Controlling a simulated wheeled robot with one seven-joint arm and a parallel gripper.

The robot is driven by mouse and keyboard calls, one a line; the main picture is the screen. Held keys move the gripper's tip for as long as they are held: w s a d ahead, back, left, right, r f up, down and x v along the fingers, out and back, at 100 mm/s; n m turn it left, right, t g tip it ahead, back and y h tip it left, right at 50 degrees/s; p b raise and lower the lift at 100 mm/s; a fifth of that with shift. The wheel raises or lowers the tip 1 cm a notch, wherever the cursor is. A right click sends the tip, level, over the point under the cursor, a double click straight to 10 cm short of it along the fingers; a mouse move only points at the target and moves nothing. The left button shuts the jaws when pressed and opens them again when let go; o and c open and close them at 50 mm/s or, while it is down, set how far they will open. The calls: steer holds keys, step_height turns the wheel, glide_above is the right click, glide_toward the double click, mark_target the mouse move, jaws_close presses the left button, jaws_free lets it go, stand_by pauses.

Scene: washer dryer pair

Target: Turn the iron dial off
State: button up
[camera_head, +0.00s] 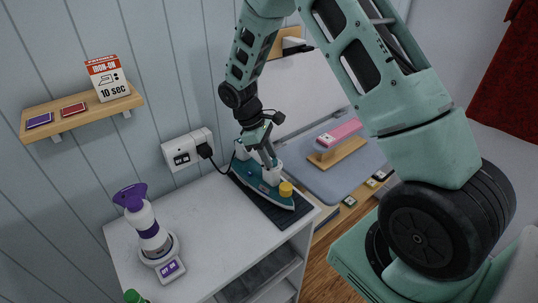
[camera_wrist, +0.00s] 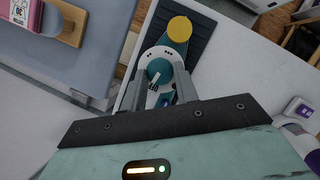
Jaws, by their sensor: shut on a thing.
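The teal and white iron (camera_head: 262,182) lies flat on a dark ribbed mat (camera_head: 290,214) at the right end of the white counter. A yellow round piece (camera_head: 286,189) sits near its tip. It also shows in the wrist view (camera_wrist: 180,28). My gripper (camera_wrist: 160,74) comes down over the iron and is shut on this dial. In the head view my gripper (camera_head: 271,173) hides part of the iron. The dial's setting is too small to read.
A white and purple spray bottle (camera_head: 149,232) stands at the counter's left. An ironing board (camera_head: 335,178) with a pink-topped item (camera_head: 339,134) lies to the right. A cord runs from the wall outlet (camera_head: 187,150). The counter's middle is clear.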

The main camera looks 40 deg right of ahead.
steer(key=shift+n+t, duration=0.3)
steer(key=shift+n, duration=0.5)
steer(key=o, duration=1)
steer(key=shift+a+r, duration=0.1)
steer(key=shift+r, duration=0.05)
steer(key=b+v, duration=0.1)
steer(key=v, duration=0.4)
steer(key=b+v, duration=0.1)
steer(key=v, duration=0.5)
steer(key=b+v, duration=0.2)
steer(key=v, duration=0.4)
steer(key=shift+a, duration=0.35)
steer(key=shift+a, duration=0.1)
